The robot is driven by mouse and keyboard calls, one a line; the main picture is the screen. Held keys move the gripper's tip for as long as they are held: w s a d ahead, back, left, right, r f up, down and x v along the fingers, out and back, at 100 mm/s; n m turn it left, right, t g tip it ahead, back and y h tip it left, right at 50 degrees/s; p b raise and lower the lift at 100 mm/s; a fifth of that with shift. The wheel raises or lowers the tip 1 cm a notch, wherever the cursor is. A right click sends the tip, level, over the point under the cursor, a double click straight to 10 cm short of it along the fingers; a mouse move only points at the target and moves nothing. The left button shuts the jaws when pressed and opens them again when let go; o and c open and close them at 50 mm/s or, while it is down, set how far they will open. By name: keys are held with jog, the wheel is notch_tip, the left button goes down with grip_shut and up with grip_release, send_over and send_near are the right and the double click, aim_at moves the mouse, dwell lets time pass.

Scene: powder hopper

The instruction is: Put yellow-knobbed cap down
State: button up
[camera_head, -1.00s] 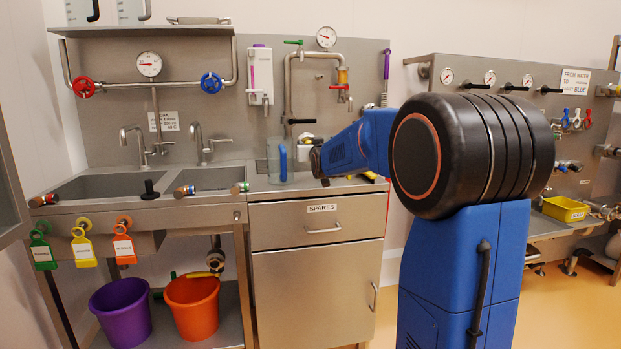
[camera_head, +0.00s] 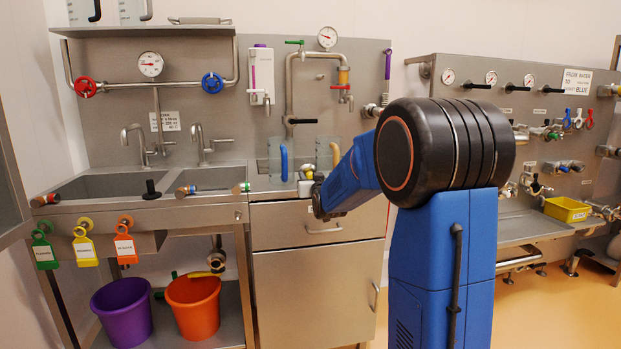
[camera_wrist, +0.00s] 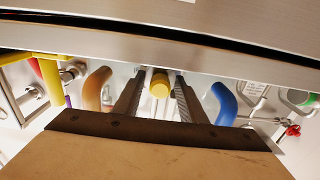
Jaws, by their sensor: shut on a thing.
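The yellow-knobbed cap shows in the wrist view as a yellow knob (camera_wrist: 160,85) between my two finger tips. My gripper (camera_wrist: 160,92) is shut on it. In the head view a small pale block (camera_head: 305,188), probably the cap's body, shows at the tip of my gripper (camera_head: 315,192), near the front edge of the counter. My wrist partly hides the fingers there. I cannot tell whether the cap touches the counter (camera_head: 262,184).
Behind the gripper stand two clear jugs, one with a blue handle (camera_head: 284,162) and one with a tan handle (camera_head: 335,155). The sink (camera_head: 110,185) lies to the left. The SPARES drawer (camera_head: 290,226) is below the gripper.

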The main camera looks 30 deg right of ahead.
jog(key=shift+f, duration=0.1)
jog(key=o, duration=1.2)
jog(key=shift+c, duration=0.2)
jog(key=shift+s, duration=0.15)
jog(key=v, duration=1.1)
jog(key=shift+s+a, duration=0.2)
jog(key=shift+s, duration=0.15)
